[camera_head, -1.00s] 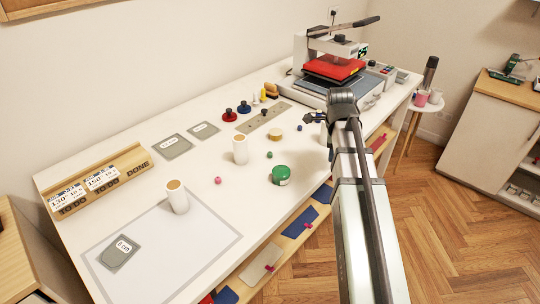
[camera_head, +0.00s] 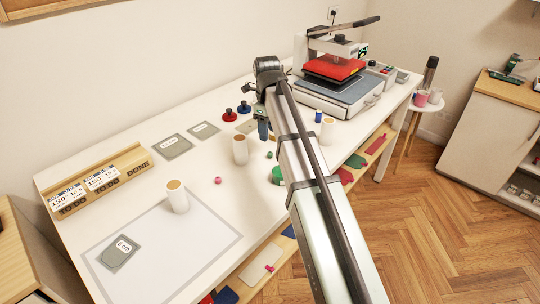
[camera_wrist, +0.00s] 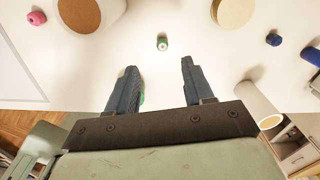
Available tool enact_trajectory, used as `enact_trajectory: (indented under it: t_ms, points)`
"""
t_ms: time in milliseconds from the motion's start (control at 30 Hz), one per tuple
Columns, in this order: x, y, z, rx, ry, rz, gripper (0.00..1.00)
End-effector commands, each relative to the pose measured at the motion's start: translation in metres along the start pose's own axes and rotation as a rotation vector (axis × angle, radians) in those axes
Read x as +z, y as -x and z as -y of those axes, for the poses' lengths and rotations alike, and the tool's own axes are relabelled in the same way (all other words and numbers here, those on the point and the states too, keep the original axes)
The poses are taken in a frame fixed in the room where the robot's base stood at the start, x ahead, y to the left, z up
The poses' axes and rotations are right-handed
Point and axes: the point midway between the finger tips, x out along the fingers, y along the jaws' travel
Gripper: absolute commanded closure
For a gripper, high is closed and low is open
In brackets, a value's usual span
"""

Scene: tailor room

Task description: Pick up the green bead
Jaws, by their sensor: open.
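The green bead (camera_wrist: 162,42) lies on the white table in the wrist view, just beyond the fingertips and roughly centred between them. It also shows in the head view as a small green dot (camera_head: 269,155), left of my arm. My gripper (camera_wrist: 159,66) is open and empty, with its two blue-grey fingers apart. In the head view the gripper (camera_head: 263,130) hangs above the table behind the bead, partly hidden by my arm. The bead is not between the fingers.
A green round container (camera_head: 277,174) is partly hidden by my arm. White cylinders (camera_head: 240,150) and (camera_head: 177,196) stand nearby. A pink bead (camera_head: 218,180) lies to the left. A dark blue bead (camera_wrist: 273,39) and wooden disc (camera_wrist: 232,10) show in the wrist view. A heat press (camera_head: 340,80) stands behind.

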Motion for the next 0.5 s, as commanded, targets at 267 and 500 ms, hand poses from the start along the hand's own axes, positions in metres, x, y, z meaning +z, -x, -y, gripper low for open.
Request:
enact_trajectory:
  t_ms: [267,500]
  points:
    - [-0.001,-0.035,0.000,0.001,0.001,-0.001,0.48]
    - [-0.001,-0.043,0.001,-0.001,0.001,0.000,0.48]
